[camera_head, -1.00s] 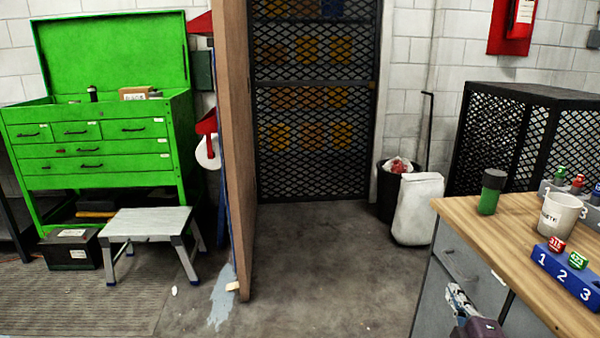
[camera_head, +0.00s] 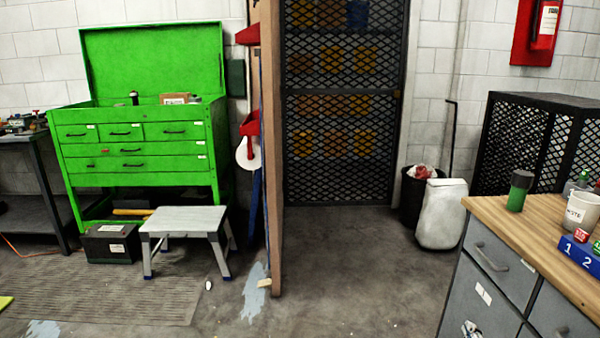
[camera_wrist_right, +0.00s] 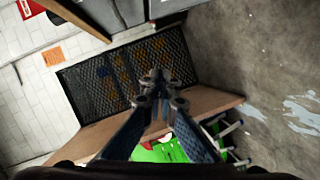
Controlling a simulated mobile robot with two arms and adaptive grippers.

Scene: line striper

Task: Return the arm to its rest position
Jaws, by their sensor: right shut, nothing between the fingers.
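My right gripper (camera_wrist_right: 159,88) shows in the right wrist view, its two dark fingers close together at the tips with nothing held. In the head view only a small part of it (camera_head: 470,328) shows at the bottom edge, in front of the grey drawer cabinet (camera_head: 476,298). It appears apart from the cabinet, though the gap is hard to judge. My left gripper is in neither view.
A wood-topped bench (camera_head: 490,208) at right holds a green jar (camera_head: 519,190), a white cup (camera_head: 581,211) and a blue numbered block (camera_head: 578,252). A step stool (camera_head: 185,222) stands before a green tool chest (camera_head: 140,150). The middle floor is clear.

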